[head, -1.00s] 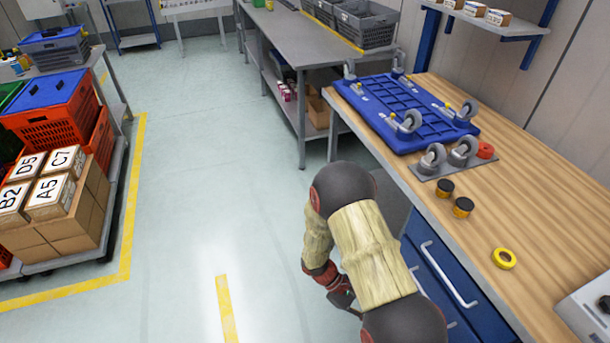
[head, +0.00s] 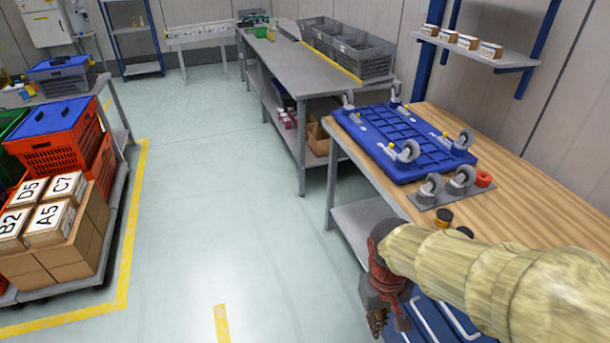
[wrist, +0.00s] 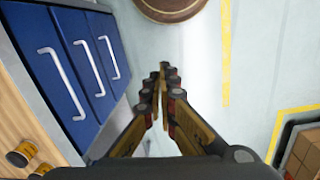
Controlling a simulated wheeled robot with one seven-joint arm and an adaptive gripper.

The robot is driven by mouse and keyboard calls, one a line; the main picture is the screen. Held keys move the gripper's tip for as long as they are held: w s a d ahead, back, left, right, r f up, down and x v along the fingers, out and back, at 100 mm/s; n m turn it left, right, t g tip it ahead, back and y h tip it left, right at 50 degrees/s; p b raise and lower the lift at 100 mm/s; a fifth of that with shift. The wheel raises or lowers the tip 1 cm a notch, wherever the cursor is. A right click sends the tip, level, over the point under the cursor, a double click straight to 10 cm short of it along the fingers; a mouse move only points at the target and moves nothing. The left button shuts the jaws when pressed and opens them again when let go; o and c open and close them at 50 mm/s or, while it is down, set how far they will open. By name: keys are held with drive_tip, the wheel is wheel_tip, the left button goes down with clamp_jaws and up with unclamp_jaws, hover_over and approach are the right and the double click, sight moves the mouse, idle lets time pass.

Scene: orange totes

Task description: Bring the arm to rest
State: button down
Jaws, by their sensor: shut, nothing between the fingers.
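My gripper (head: 388,318) hangs at the end of my arm in the head view, in front of the wooden workbench's left side. It points down beside the blue drawers (head: 440,322). In the wrist view my gripper (wrist: 163,68) has its fingertips together, with nothing between them. Pale floor lies beyond the fingers there. My arm's tan sleeve covers part of the bench top and drawers in the head view.
The wooden workbench (head: 520,215) carries an upturned blue dolly (head: 410,150) and loose casters (head: 462,180). The blue drawer unit (wrist: 75,65) is close on the left in the wrist view. Boxes (head: 50,222) and orange totes (head: 55,150) stand far left. The middle floor is clear.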

drive_tip(key=s+d+r+m+t, duration=0.1)
drive_tip(key=s+r+t, duration=0.1)
drive_tip(key=r, duration=0.6)
drive_tip(key=s+d+r+m+t+p, duration=0.1)
drive_tip(key=s+d+r+t, duration=0.1)
drive_tip(key=r+t, duration=0.2)
wheel_tip(320, 180, up, 4)
drive_tip(key=shift+s+f+y, duration=0.1)
drive_tip(key=shift+s+y, duration=0.15)
drive_tip(key=shift+y, duration=0.05)
